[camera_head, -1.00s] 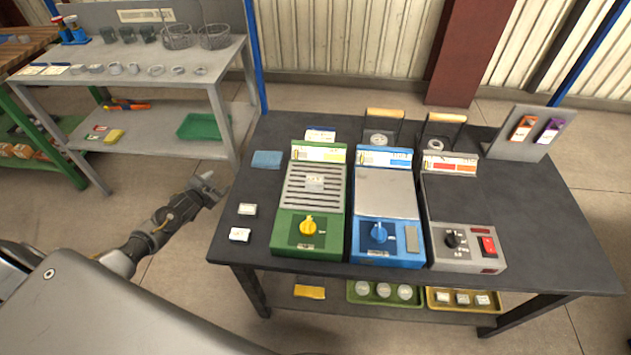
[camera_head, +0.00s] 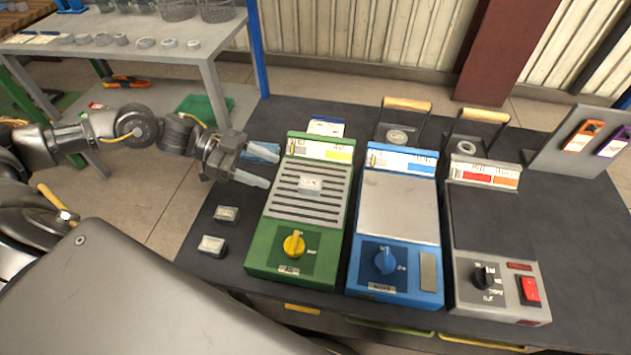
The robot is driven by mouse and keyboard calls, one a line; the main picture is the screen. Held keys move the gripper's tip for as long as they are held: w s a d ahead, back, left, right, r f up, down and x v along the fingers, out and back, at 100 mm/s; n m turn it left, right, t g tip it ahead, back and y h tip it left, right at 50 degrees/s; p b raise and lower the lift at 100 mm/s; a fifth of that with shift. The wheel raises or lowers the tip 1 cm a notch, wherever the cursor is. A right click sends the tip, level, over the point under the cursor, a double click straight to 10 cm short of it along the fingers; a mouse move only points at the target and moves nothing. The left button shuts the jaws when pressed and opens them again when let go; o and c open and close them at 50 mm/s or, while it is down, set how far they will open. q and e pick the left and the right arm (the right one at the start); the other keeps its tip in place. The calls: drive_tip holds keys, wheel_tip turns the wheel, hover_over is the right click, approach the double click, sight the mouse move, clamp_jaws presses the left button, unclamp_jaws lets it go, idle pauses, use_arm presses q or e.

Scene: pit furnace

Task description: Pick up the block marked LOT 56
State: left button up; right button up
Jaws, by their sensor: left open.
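Three small pale grey blocks with labels are in the head view. One block (camera_head: 310,185) lies on the slatted top of the green device (camera_head: 280,262). A second block (camera_head: 227,214) and a third block (camera_head: 211,245) lie on the dark table left of that device. The markings are too small to read, so I cannot tell which is LOT 56. My left gripper (camera_head: 265,167) is open and empty, its fingers pointing right near the upper left of the green device, apart from every block. My right gripper is not in view.
A blue device (camera_head: 398,215) and a grey device with a red switch (camera_head: 505,275) stand right of the green one. A blue pad (camera_head: 262,151) lies partly behind my left fingers. Two wooden-handled stands (camera_head: 400,120) (camera_head: 477,132) are behind. A grey side table (camera_head: 150,57) stands at upper left.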

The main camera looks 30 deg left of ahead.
sight(308, 182)
use_arm(q)
drive_tip(key=x, duration=0.5)
drive_tip(key=shift+w+d+r, duration=0.15)
drive_tip(key=shift+w+d, duration=0.05)
drive_tip(key=shift+d, duration=0.05)
drive_tip(key=shift+p+x, duration=0.35)
drive_tip(key=shift+x, duration=2.5)
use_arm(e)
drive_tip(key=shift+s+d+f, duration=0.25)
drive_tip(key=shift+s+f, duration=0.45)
use_arm(q)
drive_tip(key=shift+c, duration=1.2)
clamp_jaws()
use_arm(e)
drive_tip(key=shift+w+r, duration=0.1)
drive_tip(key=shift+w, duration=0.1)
